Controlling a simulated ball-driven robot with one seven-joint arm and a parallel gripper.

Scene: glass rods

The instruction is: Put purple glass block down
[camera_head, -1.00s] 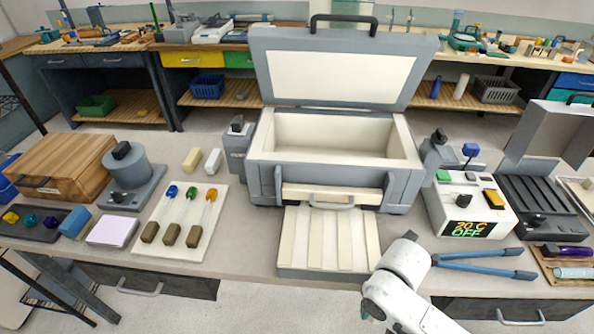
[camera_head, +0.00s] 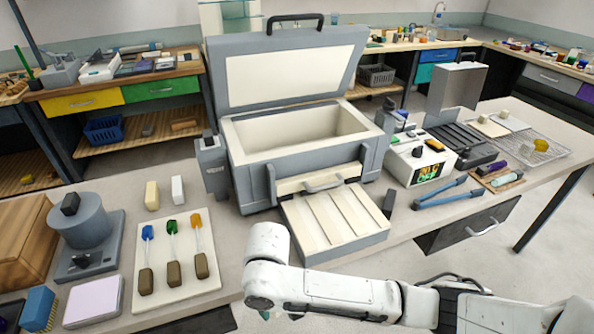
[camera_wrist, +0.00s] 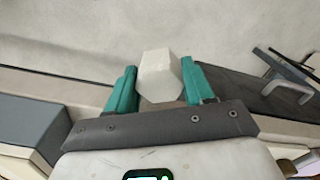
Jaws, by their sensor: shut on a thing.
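My gripper (camera_wrist: 157,82) has two green fingers, shut on a pale grey-white block (camera_wrist: 160,70) with a six-sided face in the wrist view. No purple shows on this block. The floor and the bench front show behind it, and I see no surface touching it. In the head view my white arm reaches in at the lower right, and its end hides the gripper and block.
The open grey kiln (camera_head: 305,135) stands mid-bench, with a ribbed cream plate (camera_head: 335,220) before it. A white board (camera_head: 175,258) with three coloured-tip rods lies left. Blue tongs (camera_head: 455,190) and a control box (camera_head: 418,160) are right.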

